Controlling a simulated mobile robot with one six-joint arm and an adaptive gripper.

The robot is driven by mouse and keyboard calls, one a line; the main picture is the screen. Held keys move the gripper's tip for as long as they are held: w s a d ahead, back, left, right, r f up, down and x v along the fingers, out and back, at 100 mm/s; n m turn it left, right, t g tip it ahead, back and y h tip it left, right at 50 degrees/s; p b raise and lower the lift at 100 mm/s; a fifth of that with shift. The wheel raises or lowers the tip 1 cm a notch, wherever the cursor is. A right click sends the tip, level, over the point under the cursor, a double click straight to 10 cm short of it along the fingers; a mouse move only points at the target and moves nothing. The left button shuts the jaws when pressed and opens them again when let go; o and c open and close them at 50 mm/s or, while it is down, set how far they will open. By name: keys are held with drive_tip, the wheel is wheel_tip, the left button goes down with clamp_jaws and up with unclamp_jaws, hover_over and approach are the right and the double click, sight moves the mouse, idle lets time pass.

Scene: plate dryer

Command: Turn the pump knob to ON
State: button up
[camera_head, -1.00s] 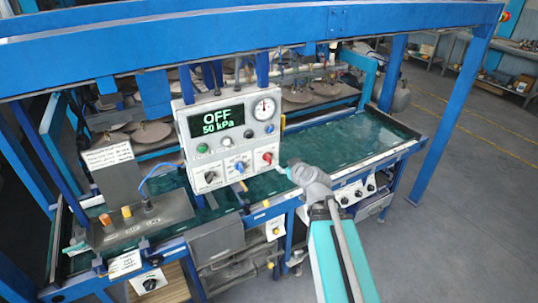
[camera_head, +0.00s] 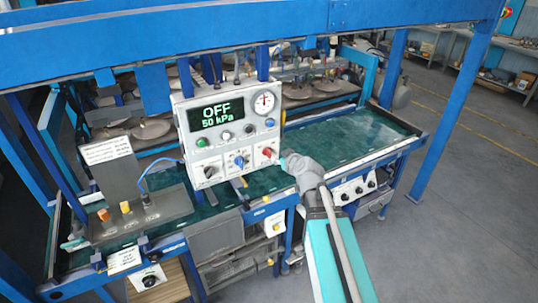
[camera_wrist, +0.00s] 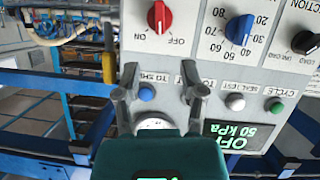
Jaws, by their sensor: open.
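The control panel (camera_head: 189,137) shows "OFF 50 kPa" on its display (camera_head: 215,113). A red knob (camera_head: 267,153) is at its lower right. In the wrist view, where the panel appears upside down, the red knob (camera_wrist: 160,16) sits between the labels ON and OFF, at the top. My gripper (camera_wrist: 148,77) is open and empty, with its two fingers apart and short of the red knob in that picture. In the head view my gripper (camera_head: 284,160) is just right of the red knob; contact cannot be told there.
A blue knob (camera_wrist: 240,28) and a black knob (camera_wrist: 304,42) are beside the red one. Small buttons, a gauge (camera_head: 264,102) and the display share the panel. Blue frame beams (camera_head: 250,40) run above it. A green-topped tank (camera_head: 350,133) is at the right.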

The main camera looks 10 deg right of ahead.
sight(270, 152)
drive_tip(key=b+x, duration=0.3)
drive_tip(key=x, duration=0.6)
drive_tip(key=shift+w+a+f, duration=0.1)
drive_tip(key=shift+w, duration=0.15)
drive_tip(key=shift+s, duration=0.1)
clamp_jaws()
